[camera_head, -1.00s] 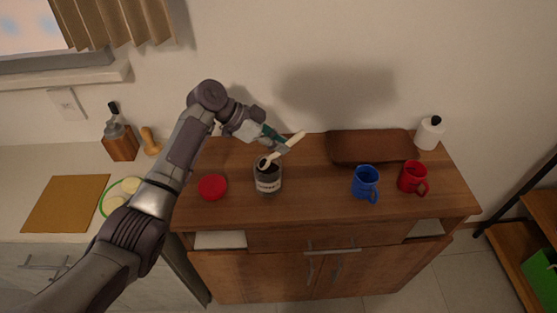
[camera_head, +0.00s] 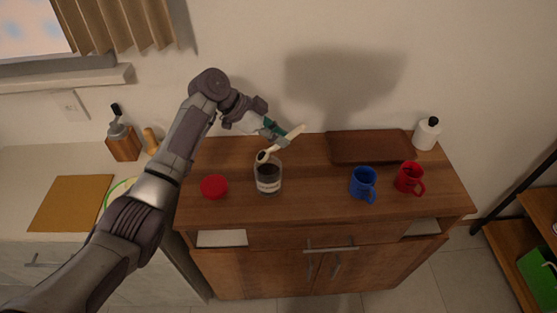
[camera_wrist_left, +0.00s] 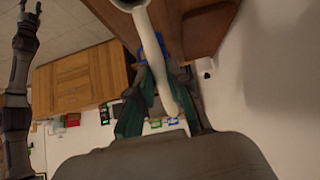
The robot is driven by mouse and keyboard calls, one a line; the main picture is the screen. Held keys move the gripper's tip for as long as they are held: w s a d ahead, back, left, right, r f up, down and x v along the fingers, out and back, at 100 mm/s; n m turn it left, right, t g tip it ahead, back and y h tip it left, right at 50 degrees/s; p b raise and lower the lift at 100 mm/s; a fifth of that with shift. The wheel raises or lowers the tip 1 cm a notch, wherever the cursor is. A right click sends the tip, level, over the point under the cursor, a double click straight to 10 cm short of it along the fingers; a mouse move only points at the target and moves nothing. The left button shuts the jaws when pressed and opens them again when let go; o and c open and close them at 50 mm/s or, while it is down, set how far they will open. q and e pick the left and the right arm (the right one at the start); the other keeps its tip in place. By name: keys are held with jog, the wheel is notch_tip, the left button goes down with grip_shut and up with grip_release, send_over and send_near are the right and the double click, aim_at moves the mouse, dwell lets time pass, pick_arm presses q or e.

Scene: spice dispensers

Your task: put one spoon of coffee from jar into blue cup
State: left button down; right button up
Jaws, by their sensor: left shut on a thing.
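My left gripper (camera_head: 274,132) is shut on the handle of a pale spoon (camera_head: 291,138). The handle also runs between the green fingertips in the left wrist view (camera_wrist_left: 162,70). The spoon slants down left, its bowl at the upper left rim of the glass jar (camera_head: 268,187). I cannot tell whether the bowl touches the rim or holds coffee. The jar is open, upright, with dark contents and a pale label. The blue cup (camera_head: 363,182) stands upright to the right. A grey arm at the wrist view's left edge seems to end in my right gripper (camera_wrist_left: 28,18), its fingers unclear.
A red lid (camera_head: 214,187) lies left of the jar. A red cup (camera_head: 409,178) stands right of the blue one. A brown tray (camera_head: 370,148) and a white bottle (camera_head: 427,134) are at the back. The wooden cabinet top (camera_head: 315,190) is clear between jar and blue cup.

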pick_arm(q)
jog(key=y+p, duration=0.2)
jog(key=r+y+p, duration=0.1)
jog(key=y+p, duration=0.1)
jog(key=shift+d+r+p, duration=0.1)
jog(key=shift+r+p, duration=0.05)
jog(key=shift+p, duration=0.15)
jog(key=shift+y, duration=0.6)
jog(key=shift+r+y+p, duration=0.35)
jog(key=shift+y+p, duration=0.15)
jog(key=shift+p, duration=0.45)
jog(key=shift+y, duration=0.5)
